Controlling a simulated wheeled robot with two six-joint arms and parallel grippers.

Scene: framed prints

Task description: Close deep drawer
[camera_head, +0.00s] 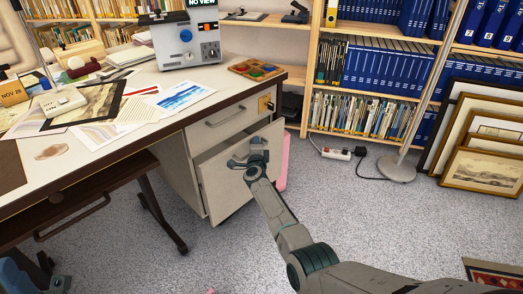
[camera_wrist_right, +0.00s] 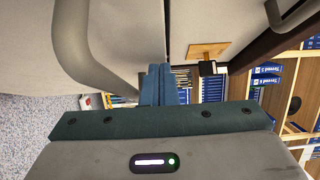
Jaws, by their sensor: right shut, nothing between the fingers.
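The deep drawer (camera_head: 229,191) is the lower drawer of the grey cabinet under the desk. Its front stands out a little from the cabinet, with a gap along its top edge. Its curved grey handle (camera_head: 236,163) shows beside my right gripper (camera_head: 254,158), and large at the left of the right wrist view (camera_wrist_right: 85,60). My right gripper is shut and empty, with its fingers (camera_wrist_right: 159,84) close to the drawer front; I cannot tell whether they touch it. At the bottom left, a bluish part, possibly of my left arm, is cut off by the frame edge.
The upper drawer (camera_head: 228,121) looks shut. A lock on a wooden plate (camera_head: 265,103) sits at the desk's corner. The desk top (camera_head: 120,150) holds papers and a grey device. A lamp base (camera_head: 396,168) and framed prints (camera_head: 485,170) stand right.

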